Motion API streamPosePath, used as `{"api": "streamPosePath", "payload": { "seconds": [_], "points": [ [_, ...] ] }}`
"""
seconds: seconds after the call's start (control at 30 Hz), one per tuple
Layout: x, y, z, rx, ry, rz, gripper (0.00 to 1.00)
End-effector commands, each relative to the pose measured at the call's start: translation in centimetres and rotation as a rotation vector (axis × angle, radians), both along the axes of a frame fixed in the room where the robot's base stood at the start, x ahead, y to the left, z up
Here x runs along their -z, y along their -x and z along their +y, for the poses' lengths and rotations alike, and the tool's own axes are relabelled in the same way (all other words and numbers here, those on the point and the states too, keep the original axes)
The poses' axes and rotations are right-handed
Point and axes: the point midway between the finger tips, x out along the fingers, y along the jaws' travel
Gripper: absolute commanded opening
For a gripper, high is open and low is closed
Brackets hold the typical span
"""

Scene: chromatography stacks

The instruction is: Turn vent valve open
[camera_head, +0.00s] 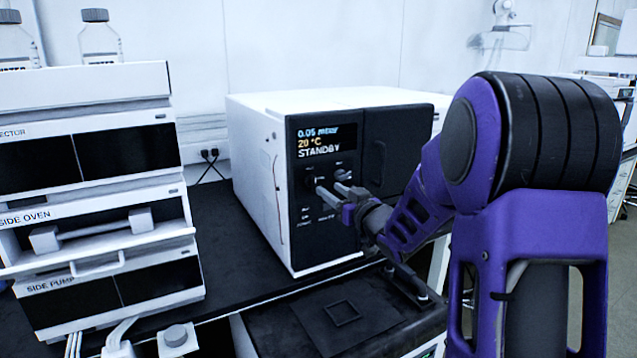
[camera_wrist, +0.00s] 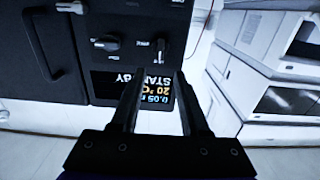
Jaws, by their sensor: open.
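The white instrument (camera_head: 262,190) has a black front panel with two small black knobs below its display. In the wrist view, which is upside down, one knob (camera_wrist: 160,48) has its handle upright in the picture, and the other knob (camera_wrist: 107,43) lies sideways. The labels are too small to tell which is the vent valve. My gripper (camera_head: 328,188) is open and empty in front of the panel. In the wrist view my gripper (camera_wrist: 160,75) points at the upright knob, which shows between the fingertips and slightly beyond them; contact is not visible.
The display (camera_head: 322,142) reads STANDBY and 20 °C. A dark door with a handle (camera_wrist: 48,45) is beside the knobs. A stack of white modules (camera_head: 90,190) with bottles on top stands at the left. Dark bench (camera_head: 225,225) lies bare between them.

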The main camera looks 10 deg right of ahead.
Motion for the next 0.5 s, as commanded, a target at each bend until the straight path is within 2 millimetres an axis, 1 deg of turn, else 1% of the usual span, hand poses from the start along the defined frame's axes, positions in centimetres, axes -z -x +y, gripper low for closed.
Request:
{"api": "streamPosePath", "payload": {
  "seconds": [0.03,0.2,0.33,0.5],
  "points": [
    [0.1,-1.1,0.4,-0.002,0.0,-0.001,0.45],
    [0.0,-4.2,1.4,-0.001,0.0,-0.001,0.45],
    [0.0,-5.9,1.9,0.0,0.0,-0.001,0.45],
    [0.0,-6.9,2.2,0.001,0.0,0.0,0.45]
  ]
}}
